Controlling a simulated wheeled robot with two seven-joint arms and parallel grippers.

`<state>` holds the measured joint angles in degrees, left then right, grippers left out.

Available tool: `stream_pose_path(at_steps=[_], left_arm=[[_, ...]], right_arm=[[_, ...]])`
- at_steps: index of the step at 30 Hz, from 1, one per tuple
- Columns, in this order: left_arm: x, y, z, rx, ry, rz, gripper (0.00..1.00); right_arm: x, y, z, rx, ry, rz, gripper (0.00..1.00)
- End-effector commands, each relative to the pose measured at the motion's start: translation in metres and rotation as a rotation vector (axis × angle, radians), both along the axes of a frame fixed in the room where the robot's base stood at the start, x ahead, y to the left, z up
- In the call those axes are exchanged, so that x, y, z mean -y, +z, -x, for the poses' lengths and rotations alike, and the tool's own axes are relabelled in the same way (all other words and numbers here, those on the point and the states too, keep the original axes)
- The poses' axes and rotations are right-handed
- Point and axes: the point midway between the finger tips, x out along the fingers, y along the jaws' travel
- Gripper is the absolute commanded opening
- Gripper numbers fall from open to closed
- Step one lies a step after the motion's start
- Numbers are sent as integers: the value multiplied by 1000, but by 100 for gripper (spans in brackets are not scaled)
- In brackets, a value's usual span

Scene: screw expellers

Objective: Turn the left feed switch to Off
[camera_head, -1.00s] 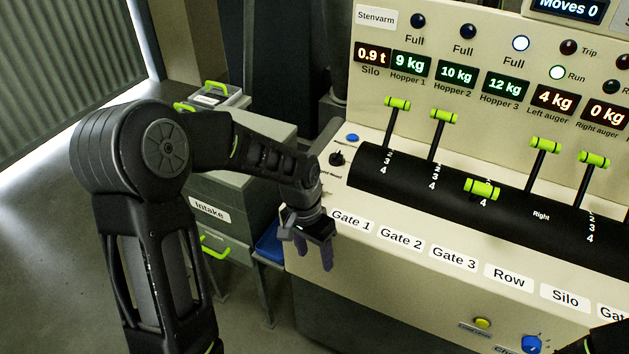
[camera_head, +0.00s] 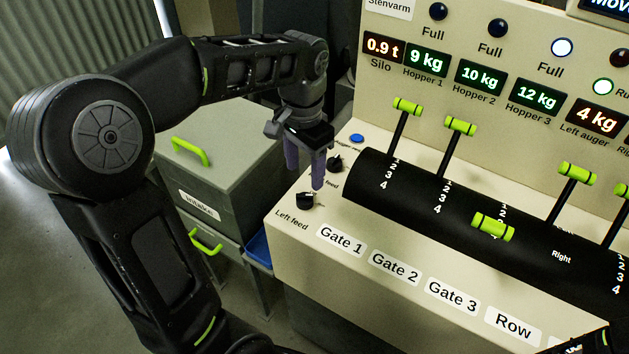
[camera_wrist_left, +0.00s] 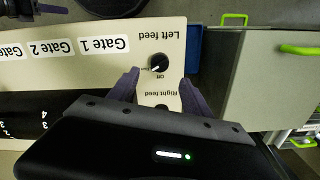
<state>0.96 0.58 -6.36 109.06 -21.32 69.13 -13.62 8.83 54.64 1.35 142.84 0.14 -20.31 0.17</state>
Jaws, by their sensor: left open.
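The left feed switch (camera_head: 305,201) is a black rotary knob on the beige console's left corner, above its "Left feed" label. In the left wrist view the same knob (camera_wrist_left: 159,64) shows a white pointer mark, with "Off" printed beside it. My left gripper (camera_head: 304,180) is open and empty, fingers pointing down, above the console near the knob. In the left wrist view its purple fingers (camera_wrist_left: 158,88) are spread, with the knob beyond their tips. The right feed knob (camera_head: 335,164) sits just behind, partly beside a finger. My right gripper is not clearly in view.
A row of green-handled levers (camera_head: 460,126) rises from the black drum right of the knobs. A blue button (camera_head: 356,138) sits behind them. The grey intake box (camera_head: 225,165) with green handles stands left of the console.

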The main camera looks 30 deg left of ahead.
Motion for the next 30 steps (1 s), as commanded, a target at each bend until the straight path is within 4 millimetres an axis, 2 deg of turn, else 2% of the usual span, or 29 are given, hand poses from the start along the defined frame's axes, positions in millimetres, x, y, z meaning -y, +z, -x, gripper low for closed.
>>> stream_pose_path(at_steps=[11,14,24,30], left_arm=[[0,-5,0,0,0,1,57],[0,-13,0,-1,0,1,57],[0,-64,1,-3,0,1,57],[0,-78,0,0,0,1,57]], right_arm=[[0,1,1,-1,0,0,44],[0,1,1,-1,0,0,44],[0,6,1,-3,0,2,44],[0,6,1,-4,-1,1,44]])
